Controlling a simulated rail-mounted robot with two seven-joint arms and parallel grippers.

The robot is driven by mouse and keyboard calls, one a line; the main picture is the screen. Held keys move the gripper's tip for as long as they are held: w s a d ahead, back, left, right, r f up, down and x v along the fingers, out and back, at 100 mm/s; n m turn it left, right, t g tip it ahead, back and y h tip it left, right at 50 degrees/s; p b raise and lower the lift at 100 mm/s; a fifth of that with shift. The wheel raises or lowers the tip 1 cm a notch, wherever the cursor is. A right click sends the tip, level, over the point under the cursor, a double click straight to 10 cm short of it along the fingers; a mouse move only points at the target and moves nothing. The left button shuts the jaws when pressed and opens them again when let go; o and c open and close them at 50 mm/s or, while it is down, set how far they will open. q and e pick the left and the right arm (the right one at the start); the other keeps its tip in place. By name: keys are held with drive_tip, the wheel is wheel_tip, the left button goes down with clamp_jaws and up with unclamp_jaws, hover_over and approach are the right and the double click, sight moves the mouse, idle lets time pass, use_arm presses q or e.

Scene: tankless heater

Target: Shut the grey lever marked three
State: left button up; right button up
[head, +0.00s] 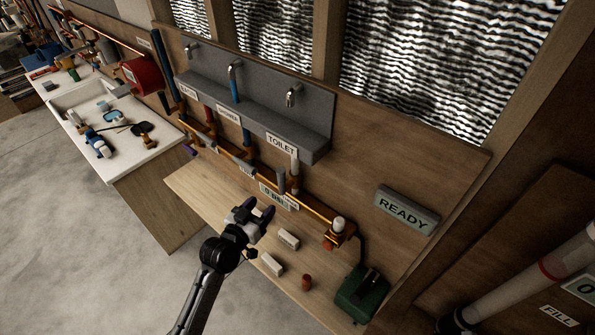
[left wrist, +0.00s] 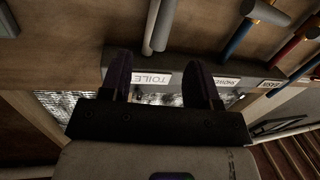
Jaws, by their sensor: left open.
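A short upright grey piece (head: 281,180), which looks like a lever, stands on the copper pipe below the TOILET label (head: 281,145). I cannot read a three on it. My left gripper (head: 257,211) is open and empty, in front of and below this pipe in the head view. In the left wrist view the open fingers (left wrist: 162,78) frame the upside-down TOILET label (left wrist: 151,78). A pale grey bar (left wrist: 159,25) shows beyond them, and I cannot tell whether it is the lever or a pipe. My right gripper is not in view.
A grey panel with taps (head: 262,98) hangs above the pipes. White blocks (head: 289,239), a red-brown cylinder (head: 306,283) and a green box (head: 360,292) are on the wooden bench (head: 220,205). A READY sign (head: 405,209) is on the wall at right.

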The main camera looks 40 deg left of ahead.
sight(284, 173)
use_arm(q)
drive_tip(key=shift+t, duration=0.3)
drive_tip(key=w, duration=0.4)
drive_tip(key=w+a+p, duration=0.1)
drive_tip(key=w, duration=0.4)
drive_tip(key=w+a+r, duration=0.1)
drive_tip(key=w, duration=0.3)
drive_tip(key=shift+w, duration=0.3)
drive_tip(key=shift+c, duration=0.5)
clamp_jaws()
